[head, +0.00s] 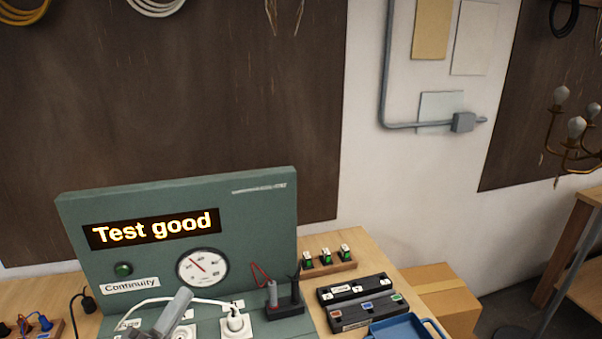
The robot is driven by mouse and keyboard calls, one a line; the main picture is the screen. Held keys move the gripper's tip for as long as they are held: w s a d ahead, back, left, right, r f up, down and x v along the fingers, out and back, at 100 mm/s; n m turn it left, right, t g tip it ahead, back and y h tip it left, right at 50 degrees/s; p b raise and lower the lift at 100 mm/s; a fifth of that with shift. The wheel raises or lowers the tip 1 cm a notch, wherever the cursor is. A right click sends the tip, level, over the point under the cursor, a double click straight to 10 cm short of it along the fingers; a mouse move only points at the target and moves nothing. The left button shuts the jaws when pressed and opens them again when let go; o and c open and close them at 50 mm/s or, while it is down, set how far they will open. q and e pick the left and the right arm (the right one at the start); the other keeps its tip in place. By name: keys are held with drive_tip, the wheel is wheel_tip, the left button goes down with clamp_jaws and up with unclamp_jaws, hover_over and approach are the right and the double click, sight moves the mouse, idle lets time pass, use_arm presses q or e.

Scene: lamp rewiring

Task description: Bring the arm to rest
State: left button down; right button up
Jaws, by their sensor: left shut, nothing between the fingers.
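My left gripper (174,312) shows at the bottom edge of the head view as a grey shape in front of the test panel. It is shut with nothing in it, and the rest of it is cut off by the frame. The green test panel (262,225) stands upright behind it with a lit display (152,229) reading "Test good". A round dial (202,268) and a "Continuity" label sit below the display. A white plug (235,321) with a white cord sits in the panel's base, just right of the gripper. My right gripper is not in view.
Dark probes (285,298) stand in a holder at the panel's right. Beyond lie a wooden block with green-bodied parts (327,259), two dark cases (355,289) and a blue tray (404,329). Blue-plugged leads (42,323) lie at lower left. A cardboard box (445,298) stands right of the bench.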

use_arm(q)
drive_tip(key=s+a+f+n+g+y, duration=0.25)
drive_tip(key=a+f+n+y, duration=0.25)
drive_tip(key=a+n+y, duration=0.5)
drive_tip(key=s+a+f+n+g+y, duration=0.2)
drive_tip(key=s+a+f+n+y, duration=0.15)
drive_tip(key=a+n+y, duration=0.55)
drive_tip(key=s+d+f+n+g+h, duration=0.35)
drive_tip(key=s+f+g, duration=0.25)
drive_tip(key=s+f, duration=0.25)
drive_tip(key=s+d+f+n+g+h, duration=0.3)
drive_tip(key=s+d+f+g, duration=0.2)
drive_tip(key=s+f+g, duration=0.3)
drive_tip(key=s+d+f+b+x, duration=0.1)
drive_tip(key=s+b+x, duration=0.15)
drive_tip(key=x, duration=1.25)
drive_tip(key=s+d+b+x, duration=0.2)
drive_tip(key=s+x, duration=0.1)
drive_tip(key=x, duration=1.1)
drive_tip(key=s+f+b, duration=0.2)
drive_tip(key=s+f, duration=0.5)
drive_tip(key=f, duration=0.3)
drive_tip(key=s+d+f+b, duration=0.1)
drive_tip(key=s+f+b, duration=0.1)
drive_tip(key=s+f, duration=0.6)
wheel_tip(320, 180, down, 3)
drive_tip(key=shift+g+h, duration=0.45)
drive_tip(key=shift+d, duration=0.1)
